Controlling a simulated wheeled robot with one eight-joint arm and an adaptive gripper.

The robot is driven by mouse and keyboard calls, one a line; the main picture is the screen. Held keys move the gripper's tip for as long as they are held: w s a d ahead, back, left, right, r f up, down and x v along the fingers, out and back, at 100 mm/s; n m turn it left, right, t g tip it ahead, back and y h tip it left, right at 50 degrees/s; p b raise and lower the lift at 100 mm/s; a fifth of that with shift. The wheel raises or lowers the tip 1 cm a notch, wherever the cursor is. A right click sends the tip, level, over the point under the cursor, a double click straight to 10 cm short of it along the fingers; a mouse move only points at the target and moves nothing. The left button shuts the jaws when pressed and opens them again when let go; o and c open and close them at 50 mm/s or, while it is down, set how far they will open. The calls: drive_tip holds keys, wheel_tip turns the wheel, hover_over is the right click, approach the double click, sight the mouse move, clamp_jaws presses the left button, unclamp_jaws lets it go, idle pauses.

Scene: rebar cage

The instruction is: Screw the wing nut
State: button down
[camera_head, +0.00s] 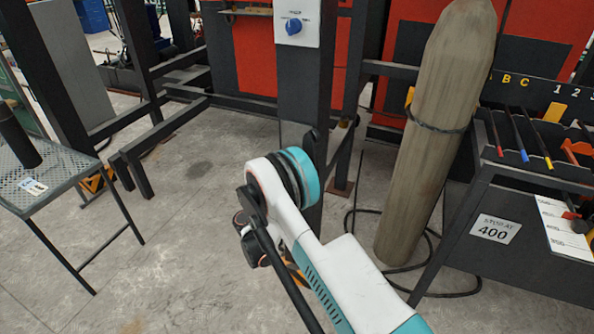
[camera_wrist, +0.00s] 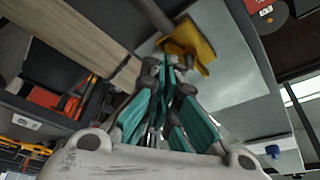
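A yellow wing nut (camera_wrist: 192,40) shows at the top middle of the wrist view, at the end of a dark rod and against a grey metal plate. My gripper (camera_wrist: 167,66) has teal fingers that come close together right below and left of the wing nut. The tips overlap its lower left edge in the picture. I cannot tell whether they touch it or hold part of it. In the head view my white and teal arm reaches to the dark post, and the gripper is hidden behind it.
The dark post (camera_head: 303,85) carries a blue knob (camera_head: 294,26) on a white plate. A tall wooden pole (camera_head: 432,130) leans to the right, with a cable around it. A tool rack (camera_head: 530,145) stands at far right, a mesh table (camera_head: 60,178) at left.

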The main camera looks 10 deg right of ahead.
drive_tip(key=shift+w+a+f, duration=0.25)
drive_tip(key=shift+a+f, duration=0.05)
drive_tip(key=shift+f, duration=0.15)
drive_tip(key=shift+w+a+f, duration=0.2)
drive_tip(key=shift+w+a, duration=0.1)
drive_tip(key=shift+a, duration=0.15)
drive_tip(key=m, duration=0.1)
drive_tip(key=m+g, duration=0.1)
drive_tip(key=m, duration=0.2)
drive_tip(key=shift+w+a+m+g+y, duration=0.25)
drive_tip(key=shift+a+m+g+y, duration=0.05)
drive_tip(key=shift+a, duration=0.1)
drive_tip(key=shift+m, duration=0.3)
drive_tip(key=shift+f, duration=0.15)
